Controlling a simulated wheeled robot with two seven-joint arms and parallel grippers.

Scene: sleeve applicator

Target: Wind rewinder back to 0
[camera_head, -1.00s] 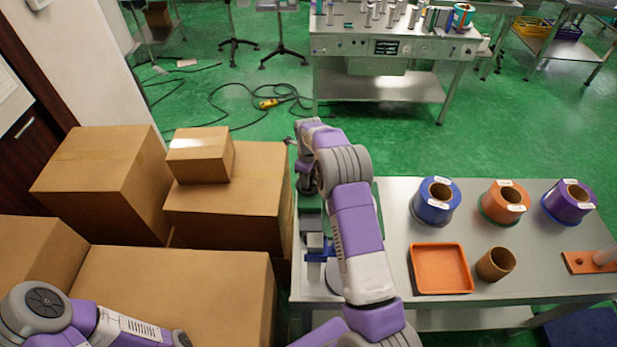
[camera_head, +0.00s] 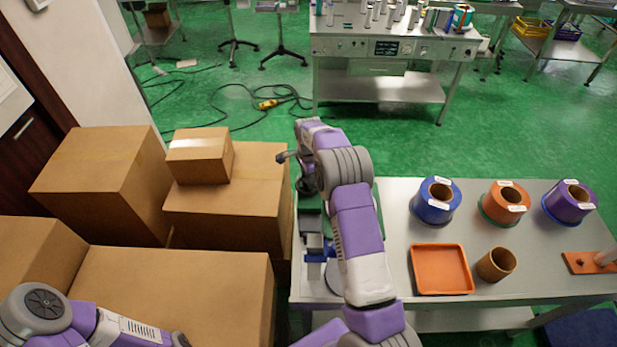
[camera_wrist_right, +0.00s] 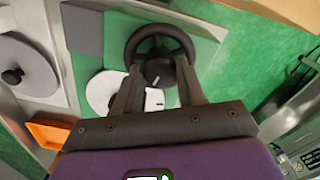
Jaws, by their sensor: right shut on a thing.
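The rewinder stands at the left end of the metal table, mostly hidden behind my right arm in the head view. In the right wrist view its black handwheel (camera_wrist_right: 160,42) shows over a green plate (camera_wrist_right: 205,38). My right gripper (camera_wrist_right: 158,68) has one finger on each side of the wheel's hub and is shut on the handwheel. A white disc (camera_wrist_right: 102,88) and a small white block (camera_wrist_right: 154,99) show by the fingers. I cannot read any count. My left gripper is out of view; only part of my left arm shows at the lower left.
Cardboard boxes (camera_head: 226,213) crowd the left. A grey disc with a black knob (camera_wrist_right: 25,72) shows in the wrist view.

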